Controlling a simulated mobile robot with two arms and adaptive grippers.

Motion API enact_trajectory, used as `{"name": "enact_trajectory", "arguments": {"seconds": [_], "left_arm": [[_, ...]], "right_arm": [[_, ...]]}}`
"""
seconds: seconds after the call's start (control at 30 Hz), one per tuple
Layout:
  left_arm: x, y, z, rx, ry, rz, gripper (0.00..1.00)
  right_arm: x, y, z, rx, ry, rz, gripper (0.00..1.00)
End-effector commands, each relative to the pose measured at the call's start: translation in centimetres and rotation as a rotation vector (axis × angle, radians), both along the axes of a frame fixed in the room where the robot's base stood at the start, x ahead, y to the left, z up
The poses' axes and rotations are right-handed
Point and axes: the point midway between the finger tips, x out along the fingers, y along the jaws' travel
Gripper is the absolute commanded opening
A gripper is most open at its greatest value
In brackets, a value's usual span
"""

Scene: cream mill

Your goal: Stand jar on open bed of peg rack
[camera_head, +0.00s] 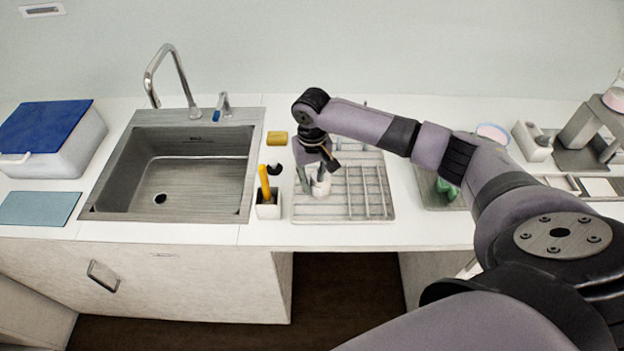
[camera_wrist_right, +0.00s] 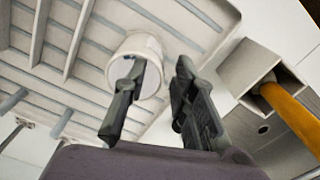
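The white jar (camera_wrist_right: 141,45) stands on the peg rack (camera_wrist_right: 98,57), beyond the fingertips of my right gripper (camera_wrist_right: 155,75) in the right wrist view. The fingers are spread apart; the left one overlaps the jar's image, and the right one is clear of it. I cannot tell whether a finger touches the jar. In the head view the right gripper (camera_head: 326,163) points down over the left part of the rack (camera_head: 355,208), and the jar (camera_head: 321,187) shows just below it, partly hidden. My left gripper is not in view.
A white holder (camera_head: 268,209) with a yellow-handled tool (camera_head: 265,181) stands close left of the rack. The sink (camera_head: 190,167) with its faucet (camera_head: 172,68) is further left. A yellow sponge (camera_head: 277,138) lies behind. A tray with green items (camera_head: 445,188) is at right.

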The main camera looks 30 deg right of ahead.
Motion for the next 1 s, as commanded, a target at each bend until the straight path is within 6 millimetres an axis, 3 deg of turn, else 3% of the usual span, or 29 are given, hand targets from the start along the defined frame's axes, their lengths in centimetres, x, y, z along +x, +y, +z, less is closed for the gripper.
{"name": "enact_trajectory", "arguments": {"seconds": [0.5, 0.7, 1.0], "left_arm": [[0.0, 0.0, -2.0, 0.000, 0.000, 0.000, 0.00], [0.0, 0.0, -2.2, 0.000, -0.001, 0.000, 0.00], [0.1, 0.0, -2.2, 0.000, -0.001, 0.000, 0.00]], "right_arm": [[0.2, 0.0, 9.8, 0.001, -0.003, 0.001, 0.25], [0.1, 0.0, 11.3, 0.001, -0.001, 0.000, 0.25], [0.1, 0.0, 11.4, 0.001, 0.000, 0.000, 0.25]]}}
